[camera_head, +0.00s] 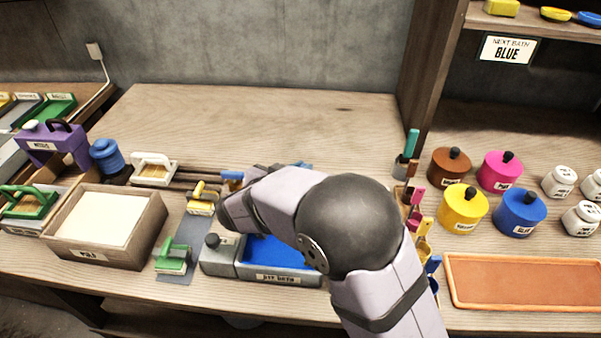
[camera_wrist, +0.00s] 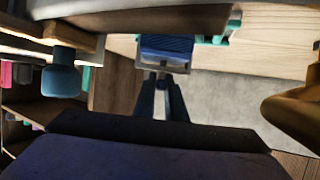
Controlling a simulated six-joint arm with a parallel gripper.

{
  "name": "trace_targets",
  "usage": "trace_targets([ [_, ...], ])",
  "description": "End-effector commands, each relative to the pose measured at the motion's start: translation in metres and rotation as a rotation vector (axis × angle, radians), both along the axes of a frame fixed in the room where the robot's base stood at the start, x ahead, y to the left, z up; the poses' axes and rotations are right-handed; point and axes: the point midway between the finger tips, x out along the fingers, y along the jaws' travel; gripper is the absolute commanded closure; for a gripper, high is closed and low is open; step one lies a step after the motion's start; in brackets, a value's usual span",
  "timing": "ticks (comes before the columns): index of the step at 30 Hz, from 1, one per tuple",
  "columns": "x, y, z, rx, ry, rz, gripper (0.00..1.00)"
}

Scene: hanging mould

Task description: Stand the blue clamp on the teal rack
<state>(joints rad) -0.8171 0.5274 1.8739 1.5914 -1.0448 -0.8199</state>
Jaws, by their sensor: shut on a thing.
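In the wrist view, my gripper (camera_wrist: 163,76) shows as two dark narrow fingers, shut on a ribbed blue piece, which I take to be the blue clamp (camera_wrist: 167,44). A pale band runs along the clamp's lower edge. Teal parts (camera_wrist: 228,30) show just right of the clamp, perhaps the teal rack; most of it is out of sight, and I cannot tell whether the clamp touches it. In the head view my arm hides the gripper. A small blue piece (camera_head: 300,164) shows behind my arm; I cannot tell what it is.
A blue-filled tray (camera_head: 278,279) sits under my arm. Left of it are green (camera_head: 174,258) and yellow-handled (camera_head: 202,200) tools and a wooden box (camera_head: 110,228). Paint pots (camera_head: 462,210) and an orange tray (camera_head: 525,282) lie right. The back table is clear.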

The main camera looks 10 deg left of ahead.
Motion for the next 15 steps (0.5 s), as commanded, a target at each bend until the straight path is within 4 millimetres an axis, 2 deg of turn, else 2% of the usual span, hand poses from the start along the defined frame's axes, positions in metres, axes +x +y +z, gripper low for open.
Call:
trace_targets([
  [3,0.0,0.0,-0.0091,0.0,-0.001,0.0,1.0],
  [15,0.0002,0.0001,-0.0121,0.001,-0.001,0.001,1.0],
])
